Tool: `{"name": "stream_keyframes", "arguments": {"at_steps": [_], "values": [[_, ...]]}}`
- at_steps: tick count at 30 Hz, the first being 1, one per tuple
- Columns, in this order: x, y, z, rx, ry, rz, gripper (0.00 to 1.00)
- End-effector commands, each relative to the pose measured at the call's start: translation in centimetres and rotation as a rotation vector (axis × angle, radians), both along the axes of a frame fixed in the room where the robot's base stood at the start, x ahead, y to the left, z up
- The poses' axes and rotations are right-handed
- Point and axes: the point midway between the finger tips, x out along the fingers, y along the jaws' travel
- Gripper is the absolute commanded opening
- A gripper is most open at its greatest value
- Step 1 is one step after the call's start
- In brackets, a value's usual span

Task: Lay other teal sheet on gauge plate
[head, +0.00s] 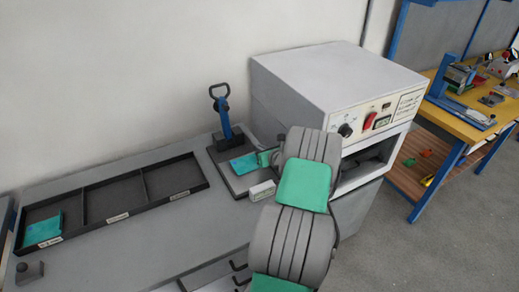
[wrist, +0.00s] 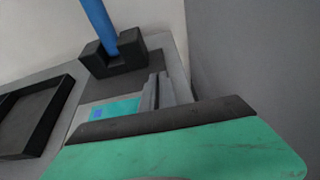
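One teal sheet (head: 43,229) lies in the left compartment of the black tray. Another teal sheet (head: 243,163) is at the dark gauge plate (head: 226,176), at the foot of the blue-handled clamp (head: 222,122). In the wrist view this sheet (wrist: 122,105) shows beside my fingers, with a bluer patch at its left. My gripper (head: 262,158) is low over the plate, at the sheet's right edge. In the wrist view my gripper (wrist: 162,92) has its fingers close together, partly hidden by its own body. I cannot tell whether they pinch the sheet.
The black three-compartment tray (head: 127,177) is on the grey bench at left; its middle and right compartments are empty. A small white block (head: 262,190) is at the plate's front right. A white machine (head: 335,85) stands close on the right. A yellow bench (head: 470,110) is beyond.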

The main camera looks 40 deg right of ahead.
Motion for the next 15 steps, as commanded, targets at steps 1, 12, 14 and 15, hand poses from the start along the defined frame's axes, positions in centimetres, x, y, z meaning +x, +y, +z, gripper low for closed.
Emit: {"name": "stream_keyframes", "arguments": {"at_steps": [1, 12, 14, 15], "values": [[0.00, 0.01, -0.07, 0.000, 0.000, 0.000, 0.00], [-0.03, 0.02, -0.24, 0.001, 0.001, 0.000, 0.25], [-0.03, 0.02, -0.22, 0.001, 0.001, 0.000, 0.25], [-0.03, 0.02, -0.22, 0.001, 0.001, 0.000, 0.25]]}}
